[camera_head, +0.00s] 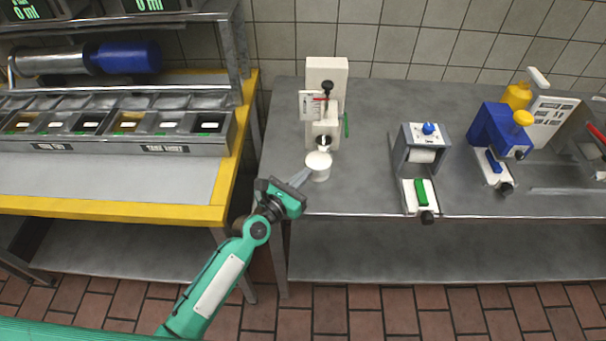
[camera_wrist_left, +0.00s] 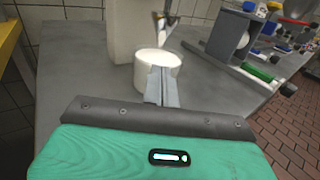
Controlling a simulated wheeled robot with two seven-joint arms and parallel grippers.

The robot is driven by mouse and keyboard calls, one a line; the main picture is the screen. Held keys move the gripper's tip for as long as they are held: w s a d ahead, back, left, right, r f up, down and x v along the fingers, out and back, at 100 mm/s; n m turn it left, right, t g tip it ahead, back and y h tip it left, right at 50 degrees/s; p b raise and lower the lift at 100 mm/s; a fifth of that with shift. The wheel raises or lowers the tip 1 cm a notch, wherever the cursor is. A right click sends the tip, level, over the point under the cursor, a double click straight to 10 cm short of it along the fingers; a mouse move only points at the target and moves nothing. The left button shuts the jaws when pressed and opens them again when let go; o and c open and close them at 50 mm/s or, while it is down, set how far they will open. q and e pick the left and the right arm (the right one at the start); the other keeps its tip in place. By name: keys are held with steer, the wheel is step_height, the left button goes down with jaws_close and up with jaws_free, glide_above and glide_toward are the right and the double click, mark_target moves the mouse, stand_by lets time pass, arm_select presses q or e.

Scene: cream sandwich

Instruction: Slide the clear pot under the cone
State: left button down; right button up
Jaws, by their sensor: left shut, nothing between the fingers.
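A small whitish pot (camera_head: 318,167) stands on the grey counter, just in front of a white dispenser (camera_head: 326,72). The dispenser's dark metal cone (camera_head: 323,143) is behind and above the pot, slightly to its right. The pot also shows in the left wrist view (camera_wrist_left: 157,66), with a white top. The cone's tip shows there (camera_wrist_left: 166,22), above and behind the pot. My left gripper (camera_head: 304,177) is shut and empty, its fingertips at the near left side of the pot. In the wrist view the fingers (camera_wrist_left: 161,80) overlap the pot's near side; I cannot tell if they touch it.
A grey device with a blue knob (camera_head: 421,146) stands right of the pot, with a green-topped block in front. A blue and yellow machine (camera_head: 500,128) is farther right. A yellow-edged table (camera_head: 165,209) with bins is at the left. The counter (camera_head: 365,185) is clear between pot and grey device.

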arm_select(q)
steer(key=shift+w+d, duration=0.1)
steer(key=shift+d, duration=0.05)
steer(key=shift+x, duration=1.1)
